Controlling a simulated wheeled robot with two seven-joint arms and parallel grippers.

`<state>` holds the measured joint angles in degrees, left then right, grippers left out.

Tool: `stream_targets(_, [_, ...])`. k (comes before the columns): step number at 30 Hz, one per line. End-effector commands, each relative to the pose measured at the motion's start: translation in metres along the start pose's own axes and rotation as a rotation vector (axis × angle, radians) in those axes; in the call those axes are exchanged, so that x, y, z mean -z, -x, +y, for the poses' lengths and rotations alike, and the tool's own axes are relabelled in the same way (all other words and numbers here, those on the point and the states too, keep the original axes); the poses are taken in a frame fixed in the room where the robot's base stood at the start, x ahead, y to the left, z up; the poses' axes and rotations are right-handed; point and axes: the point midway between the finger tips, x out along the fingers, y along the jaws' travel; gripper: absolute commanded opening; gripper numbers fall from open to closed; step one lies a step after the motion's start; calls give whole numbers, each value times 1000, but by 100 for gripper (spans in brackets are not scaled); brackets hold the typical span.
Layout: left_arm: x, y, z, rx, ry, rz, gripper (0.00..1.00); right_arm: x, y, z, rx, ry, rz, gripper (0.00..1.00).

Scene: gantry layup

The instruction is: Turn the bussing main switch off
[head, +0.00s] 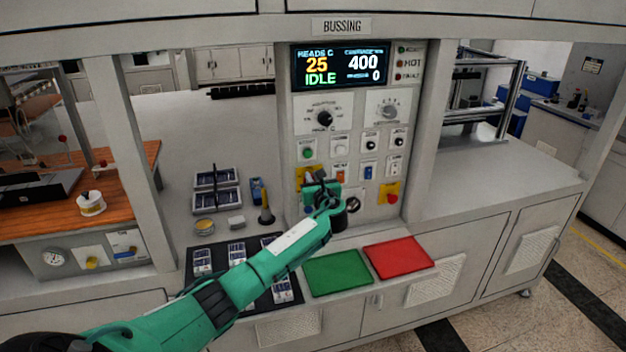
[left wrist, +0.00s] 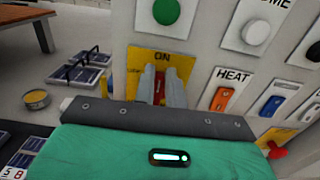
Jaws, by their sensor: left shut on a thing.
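The bussing main switch is a red handle (left wrist: 159,90) on a yellow plate (left wrist: 140,60) marked ON at the top, in the left wrist view. In the head view the yellow plate (head: 299,174) shows at the lower left of the control panel, mostly behind my gripper. My left gripper (head: 314,184) is at the plate. In the left wrist view its two fingers (left wrist: 165,86) are shut on the red handle, which stands roughly upright below ON. The lower part of the plate is hidden by my wrist. My right gripper is in neither view.
The lit display (head: 340,66) reads 25, IDLE, 400 and 0. A green button (left wrist: 167,12) is above the switch; an orange HEAT rocker (left wrist: 221,99) and a blue rocker (left wrist: 271,105) are close to its right. Green (head: 337,273) and red (head: 399,258) mats lie below.

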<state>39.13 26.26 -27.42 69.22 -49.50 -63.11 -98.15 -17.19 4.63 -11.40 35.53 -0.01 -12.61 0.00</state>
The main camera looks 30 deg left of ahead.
Motion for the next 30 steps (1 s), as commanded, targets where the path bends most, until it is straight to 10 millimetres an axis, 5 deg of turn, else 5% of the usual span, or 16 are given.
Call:
stream_targets(14, [10, 2, 3, 0, 115, 9, 0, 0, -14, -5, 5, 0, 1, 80])
stream_targets(30, [19, 2, 14, -2, 600, 12, 0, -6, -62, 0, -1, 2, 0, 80])
